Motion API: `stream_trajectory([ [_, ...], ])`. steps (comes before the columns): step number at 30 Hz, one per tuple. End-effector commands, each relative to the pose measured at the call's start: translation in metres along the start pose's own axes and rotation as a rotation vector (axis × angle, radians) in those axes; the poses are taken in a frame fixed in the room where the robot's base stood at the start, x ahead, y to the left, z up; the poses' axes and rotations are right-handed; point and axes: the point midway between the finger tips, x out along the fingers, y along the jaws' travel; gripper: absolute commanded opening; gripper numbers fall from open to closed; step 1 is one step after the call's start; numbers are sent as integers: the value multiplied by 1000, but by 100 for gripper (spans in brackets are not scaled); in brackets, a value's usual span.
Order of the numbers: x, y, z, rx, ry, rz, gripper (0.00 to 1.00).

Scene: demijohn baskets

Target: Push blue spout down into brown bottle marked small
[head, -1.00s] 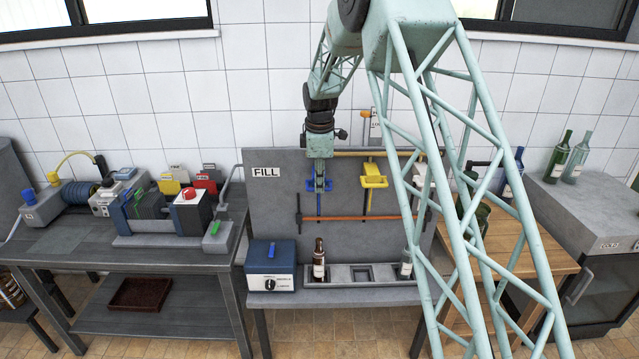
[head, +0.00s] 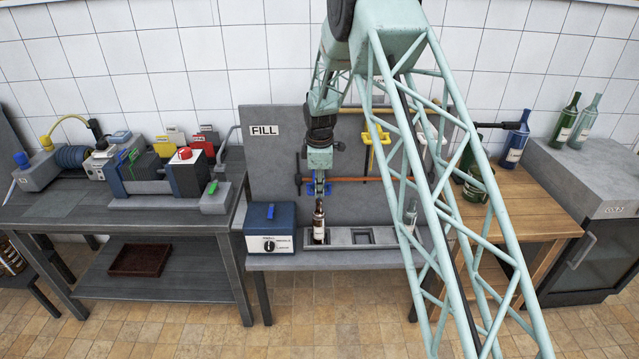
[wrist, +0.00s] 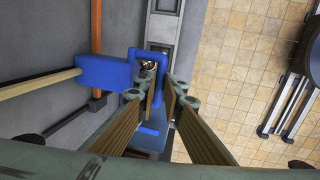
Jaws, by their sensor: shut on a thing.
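The blue spout (head: 319,189) is directly over the mouth of a brown bottle (head: 319,222) with a pale label, too small to read. The bottle stands upright in the left slot of the grey tray. My gripper (head: 319,178) is above the bottle, shut on the blue spout. In the wrist view my gripper's fingers (wrist: 164,92) close around part of the blue spout (wrist: 104,72). The spout's lower end meets or nearly meets the bottle's mouth; I cannot tell how far it is inside.
A blue box with a dial (head: 270,230) stands left of the bottle. The grey tray (head: 375,246) has empty slots to the right, then a clear bottle (head: 410,216). A yellow spout (head: 376,137) hangs on the panel to the right.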

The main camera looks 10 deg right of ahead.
Motion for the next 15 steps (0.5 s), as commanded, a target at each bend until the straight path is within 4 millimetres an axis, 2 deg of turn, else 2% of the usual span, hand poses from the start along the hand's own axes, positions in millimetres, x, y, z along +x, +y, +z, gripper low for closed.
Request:
stream_trajectory([
  [12, 7, -3, 0, 0, -1, -3, 0],
  [13, 7, -3, 0, 0, -1, -4, 10],
  [15, 7, -3, 0, 0, -1, -3, 17],
])
